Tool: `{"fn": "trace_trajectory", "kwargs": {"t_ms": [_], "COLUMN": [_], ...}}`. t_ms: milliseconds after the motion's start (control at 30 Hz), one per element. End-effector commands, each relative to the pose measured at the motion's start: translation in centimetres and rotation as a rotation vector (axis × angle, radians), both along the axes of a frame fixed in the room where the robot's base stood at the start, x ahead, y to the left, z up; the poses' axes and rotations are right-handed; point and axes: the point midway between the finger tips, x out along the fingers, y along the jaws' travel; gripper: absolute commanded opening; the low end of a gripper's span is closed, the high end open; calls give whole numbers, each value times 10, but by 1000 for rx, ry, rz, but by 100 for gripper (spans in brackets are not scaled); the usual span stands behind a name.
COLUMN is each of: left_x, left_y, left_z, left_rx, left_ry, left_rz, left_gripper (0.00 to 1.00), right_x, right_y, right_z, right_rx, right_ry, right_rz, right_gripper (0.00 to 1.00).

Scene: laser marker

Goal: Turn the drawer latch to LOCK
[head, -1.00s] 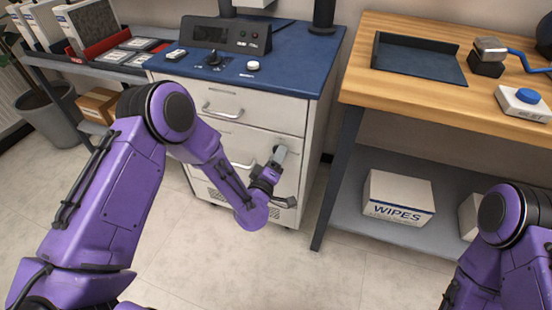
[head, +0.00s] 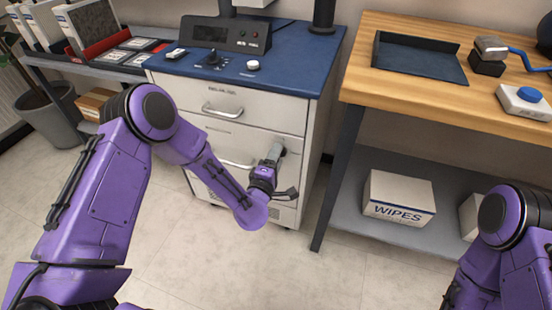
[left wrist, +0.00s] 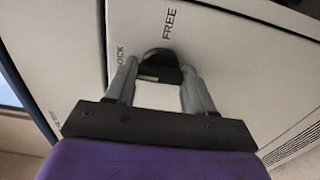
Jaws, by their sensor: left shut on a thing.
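The drawer latch (left wrist: 158,60) is a dark knob on the pale drawer front (left wrist: 60,40). It sits between the two grey fingers of my left gripper (left wrist: 160,74) in the left wrist view. The fingers are shut on it. The word FREE is printed close beside the knob, and a partly hidden word ending in "OCK" is at its left. In the head view my left gripper (head: 277,153) is at the lower right of the cabinet front and hides the latch. My right arm shows at the right edge; its gripper is out of view.
The white drawer cabinet (head: 285,112) has a blue top (head: 300,60) carrying a control box (head: 225,34). A wooden bench (head: 410,95) stands to the right, with a WIPES box (head: 398,197) on its lower shelf. Clear floor lies in front.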

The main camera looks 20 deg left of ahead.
Motion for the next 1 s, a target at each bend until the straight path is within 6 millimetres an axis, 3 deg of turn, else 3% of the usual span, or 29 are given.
{"fn": "trace_trajectory", "kwargs": {"t_ms": [267, 300, 367, 400, 733, 1000], "left_x": [0, 0, 0, 0, -7, -67], "left_y": [0, 0, 0, 0, 0, 1], "left_z": [0, 0, 0, 0, 0, -1], "left_rx": [-3, -3, -3, -2, 0, 0], "left_ry": [1, 1, 1, 1, 2, 4], "left_rz": [0, 0, 0, 0, -2, -5], "left_gripper": [23, 56, 76, 79, 79, 79], "right_x": [0, 0, 0, 0, 0, 0], "right_y": [0, 0, 0, 0, 0, 0], "right_z": [0, 0, 0, 0, 1, 3], "right_rx": [0, 0, 0, 0, 0, 0], "right_ry": [0, 0, 0, 0, 0, 0], "right_rz": [0, 0, 0, 0, 0, 0], "right_gripper": [0, 0, 0, 0, 0, 0]}}
